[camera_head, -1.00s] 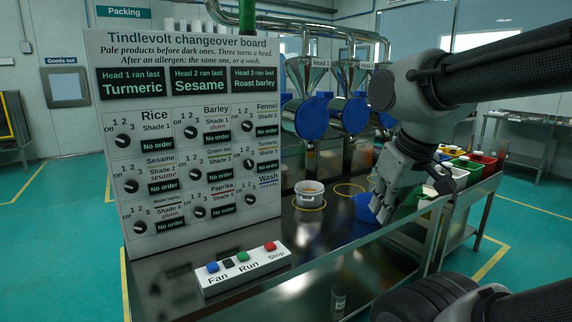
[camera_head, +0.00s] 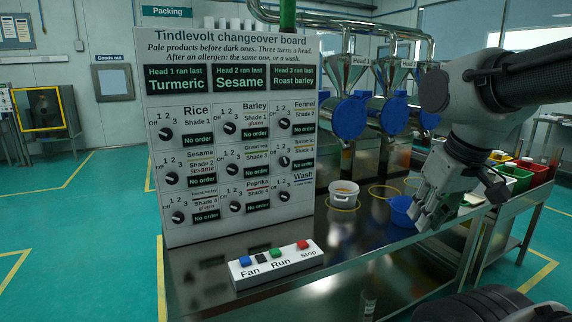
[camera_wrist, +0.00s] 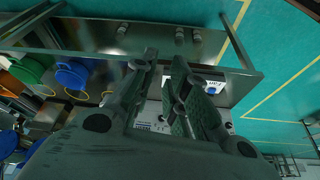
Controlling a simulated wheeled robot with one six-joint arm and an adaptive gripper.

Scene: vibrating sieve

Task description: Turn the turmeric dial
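The turmeric dial (camera_head: 284,162) is a black round knob with a light pointer line, in the right column, middle row, of the white changeover board (camera_head: 230,225). Its small label reads Turmeric, Shade 3, above a dark display (camera_head: 300,162) that is too small to read surely. My gripper (camera_head: 424,222) is to the right of the board, low by the blue bowl, well apart from the dial. In the wrist view my gripper (camera_wrist: 165,58) has its two fingers partly apart with nothing between them. The dial is not seen in the wrist view.
A button box (camera_head: 275,270) stands on the dark table before the board. A white tub (camera_head: 343,196) and a blue bowl (camera_head: 401,212) stand on the table. Blue-fronted sieve machines (camera_head: 349,118) are behind. Table space between board and tub is clear.

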